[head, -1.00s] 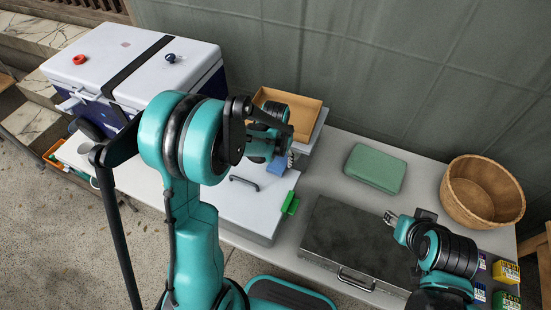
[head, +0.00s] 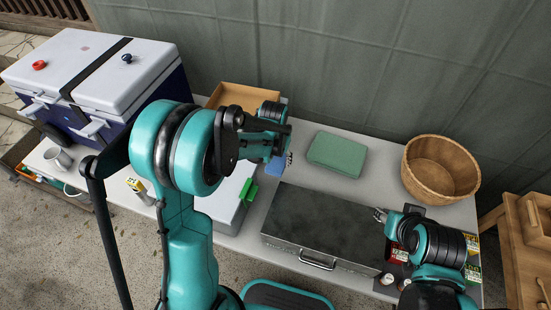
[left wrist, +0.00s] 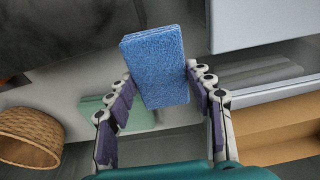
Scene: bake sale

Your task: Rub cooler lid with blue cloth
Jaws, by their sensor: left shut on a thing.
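The cooler (head: 150,98) stands at the left in the head view, with a dark blue body and a closed white lid (head: 92,52). A black strap crosses the lid. The blue cloth (left wrist: 153,65), a folded rectangular pad, is held between the fingers of my left gripper (left wrist: 160,86) in the left wrist view. In the head view my left gripper (head: 286,158) is over the middle of the table, right of the cooler and apart from it; the cloth (head: 274,167) is partly hidden there. My right gripper (head: 380,215) is over the dark-topped case; its opening is unclear.
An orange-brown tray (head: 232,94), green case (head: 338,153), wicker basket (head: 440,170) and dark-topped metal case (head: 330,225) occupy the table.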

